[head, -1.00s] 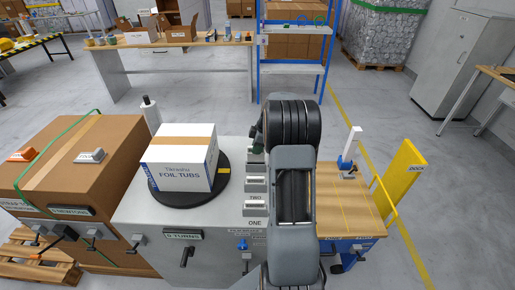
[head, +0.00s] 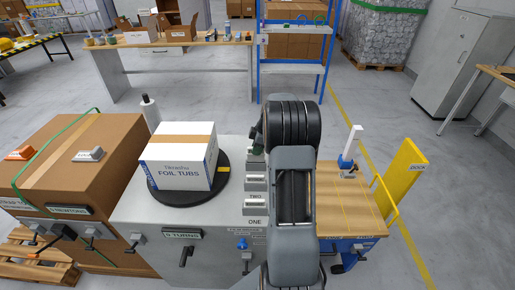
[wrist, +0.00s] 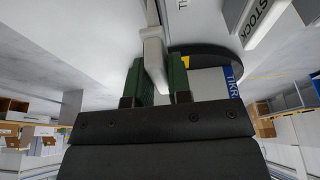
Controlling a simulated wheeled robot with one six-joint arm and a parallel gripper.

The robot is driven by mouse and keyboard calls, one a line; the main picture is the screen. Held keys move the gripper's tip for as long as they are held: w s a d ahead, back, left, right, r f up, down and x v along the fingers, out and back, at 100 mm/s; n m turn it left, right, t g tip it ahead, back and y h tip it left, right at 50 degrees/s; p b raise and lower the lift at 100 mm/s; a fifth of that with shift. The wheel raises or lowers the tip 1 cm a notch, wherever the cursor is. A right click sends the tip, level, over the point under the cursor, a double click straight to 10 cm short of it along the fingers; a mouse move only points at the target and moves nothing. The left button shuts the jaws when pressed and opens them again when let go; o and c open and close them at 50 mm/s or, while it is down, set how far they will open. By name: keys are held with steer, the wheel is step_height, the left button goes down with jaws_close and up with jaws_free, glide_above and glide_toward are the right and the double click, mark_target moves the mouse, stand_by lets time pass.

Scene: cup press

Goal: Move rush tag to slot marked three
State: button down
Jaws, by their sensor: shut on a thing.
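My gripper (wrist: 157,84) has green fingers closed on a pale grey tag (wrist: 153,58) in the wrist view. No lettering shows on the tag, so I cannot tell whether it is the rush tag. A tag reading STOCK (wrist: 264,18) is at the upper right of that view. In the head view, my arm hides most of the gripper; a dark green part shows at its left edge. A column of tag holders is beside the arm, with the lower labels TWO (head: 255,197) and ONE (head: 255,222) readable. The label three cannot be read.
A FOIL TUBS box (head: 180,158) stands on a black turntable (head: 180,197) left of the holders. A brown carton (head: 60,160) bears an orange piece (head: 20,153) and a grey piece (head: 88,154). A wooden-topped cart (head: 350,200) is on the right.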

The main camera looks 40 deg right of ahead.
steer(key=shift+f+b, duration=1.75)
steer(key=shift+f, duration=0.4)
steer(key=c, duration=1)
jaws_free()
steer(key=shift+o, duration=0.2)
steer(key=v, duration=1.4)
